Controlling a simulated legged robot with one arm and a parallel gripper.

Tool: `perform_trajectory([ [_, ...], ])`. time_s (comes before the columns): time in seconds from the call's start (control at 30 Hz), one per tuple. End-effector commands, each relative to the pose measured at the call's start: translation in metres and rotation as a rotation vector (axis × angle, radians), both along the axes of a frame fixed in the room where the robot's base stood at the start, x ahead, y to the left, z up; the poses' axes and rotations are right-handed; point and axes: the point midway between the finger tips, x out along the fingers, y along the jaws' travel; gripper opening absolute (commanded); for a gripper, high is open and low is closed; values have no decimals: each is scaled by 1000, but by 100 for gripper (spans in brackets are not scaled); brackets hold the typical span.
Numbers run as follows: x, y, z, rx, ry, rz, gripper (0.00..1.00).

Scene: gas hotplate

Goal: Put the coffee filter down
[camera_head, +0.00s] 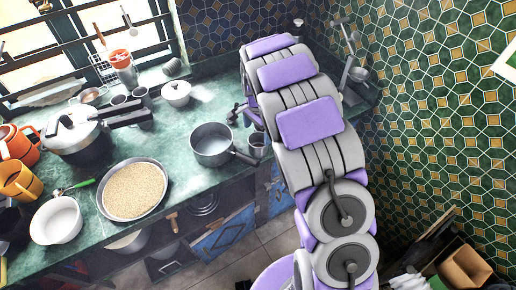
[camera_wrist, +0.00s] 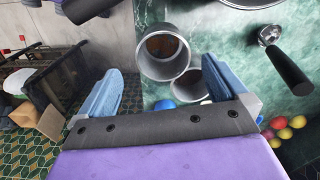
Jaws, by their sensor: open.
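My gripper (camera_wrist: 160,70) is open, with its blue fingers wide apart and nothing held between them. In the wrist view a grey metal cylinder (camera_wrist: 147,65) with brown inside shows beyond the fingertips, by the counter edge. A second round metal vessel (camera_wrist: 180,95) is beside it, partly hidden by my gripper. A small metal piece with a black handle (camera_wrist: 289,72) lies to the right on the counter. I cannot tell for sure which of these is the coffee filter. In the head view my arm hides the gripper, and a small metal cup (camera_head: 257,147) shows beside the arm.
The green counter (camera_head: 185,150) holds a grey saucepan (camera_head: 212,147), a grain-filled pan (camera_head: 136,190), a white bowl (camera_head: 57,220), a pressure cooker (camera_head: 70,135) and a lidded white pot (camera_head: 176,92). A dark chair-like frame (camera_wrist: 50,85) stands over the floor at left in the wrist view.

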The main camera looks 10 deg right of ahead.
Motion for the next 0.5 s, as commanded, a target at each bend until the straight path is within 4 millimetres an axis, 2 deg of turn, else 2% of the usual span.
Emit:
perform_trajectory([
  [0.03, -1, 0, -14, 0, 6, 0, 100],
  [0.13, -2, 0, -31, 1, 9, 0, 100],
  [0.37, 0, -1, -45, 1, 3, 0, 100],
  [0.5, 5, -2, -60, 1, 3, 1, 100],
])
